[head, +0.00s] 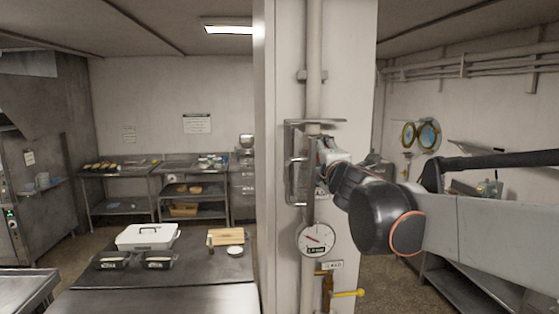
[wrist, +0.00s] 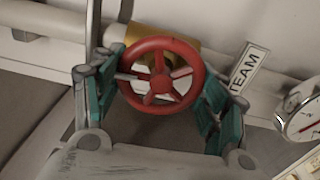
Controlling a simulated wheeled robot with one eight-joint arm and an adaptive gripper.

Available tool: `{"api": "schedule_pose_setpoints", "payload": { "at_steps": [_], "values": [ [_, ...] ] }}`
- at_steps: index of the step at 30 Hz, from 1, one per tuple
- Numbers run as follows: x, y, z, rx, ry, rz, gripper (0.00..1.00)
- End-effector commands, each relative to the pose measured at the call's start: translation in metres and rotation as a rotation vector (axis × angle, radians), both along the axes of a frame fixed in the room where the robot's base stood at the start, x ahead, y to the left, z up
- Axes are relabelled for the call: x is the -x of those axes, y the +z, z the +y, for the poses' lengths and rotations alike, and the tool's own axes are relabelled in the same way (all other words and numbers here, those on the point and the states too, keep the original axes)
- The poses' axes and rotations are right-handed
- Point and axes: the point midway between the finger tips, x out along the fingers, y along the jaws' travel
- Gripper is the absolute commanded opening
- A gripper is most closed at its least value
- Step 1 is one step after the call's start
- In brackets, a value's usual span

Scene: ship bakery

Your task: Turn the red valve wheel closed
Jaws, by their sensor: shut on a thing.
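The red valve wheel (wrist: 187,102) shows in the wrist view, a spoked ring on a brass body (wrist: 180,58) set in a pale pipe. My gripper (wrist: 166,88) has its teal-padded fingers on the left and right sides of the wheel's rim, shut on it. In the head view my gripper (head: 326,162) is at the pipe on the white column, just above a round gauge (head: 317,239). The wheel is hidden there behind my gripper and arm.
A metal guard frame (head: 291,165) surrounds the valve area on the column. A yellow-handled valve (head: 346,293) sits below the gauge. A worktop (head: 200,262) with a white box (head: 147,237) stands left of the column. A label plate (wrist: 249,69) is beside the wheel.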

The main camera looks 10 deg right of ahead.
Motion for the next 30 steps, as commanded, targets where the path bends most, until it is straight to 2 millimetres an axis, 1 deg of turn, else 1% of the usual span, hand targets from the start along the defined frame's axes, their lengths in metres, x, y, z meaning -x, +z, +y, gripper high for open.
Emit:
{"api": "schedule_pose_setpoints", "payload": {
  "at_steps": [7, 20, 21, 22, 30],
  "values": [
    [0.0002, -0.0003, -0.0006, -0.055, -0.002, 0.001, 0.43],
    [0.0002, -0.0003, -0.0006, -0.065, -0.002, 0.001, 0.43],
    [0.0002, -0.0003, -0.0006, -0.065, -0.002, 0.001, 0.71],
    [0.0002, -0.0004, -0.0006, -0.065, -0.002, 0.001, 0.76],
    [0.0001, -0.0001, -0.0004, -0.063, -0.001, 0.0, 0.76]
  ]
}}
